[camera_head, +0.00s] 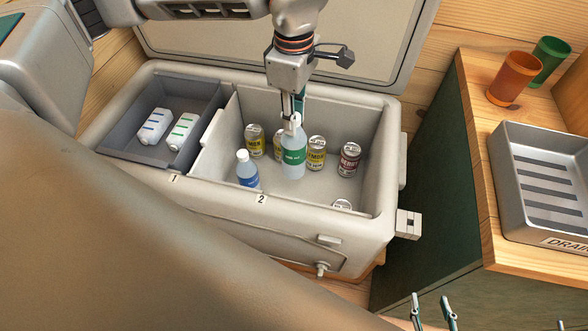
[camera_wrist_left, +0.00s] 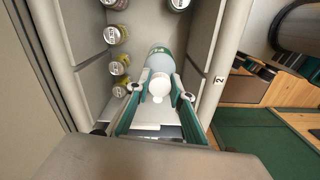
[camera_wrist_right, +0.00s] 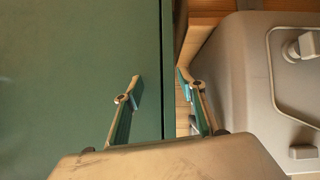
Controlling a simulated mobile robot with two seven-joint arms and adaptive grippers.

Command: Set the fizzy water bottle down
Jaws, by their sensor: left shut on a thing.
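The fizzy water bottle (camera_head: 293,160), clear with a green label and white cap, is upright inside compartment 2 of the cooler (camera_head: 300,222). My left gripper (camera_head: 297,116) reaches down from above and is shut on it near the cap. In the left wrist view the bottle (camera_wrist_left: 160,62) sits between the fingers (camera_wrist_left: 158,98). I cannot tell whether its base touches the compartment floor. My right gripper (camera_head: 433,312) is at the bottom edge of the head view, outside the cooler. In the right wrist view its fingers (camera_wrist_right: 158,88) are apart with nothing between them.
A blue-labelled bottle (camera_head: 247,170) and several cans, one of them brown (camera_head: 348,160), stand around in compartment 2. Compartment 1 (camera_head: 125,150) holds two white packs. A counter (camera_head: 484,180) at right bears an orange cup (camera_head: 514,78), a green cup (camera_head: 550,62) and a drain tray (camera_head: 522,225).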

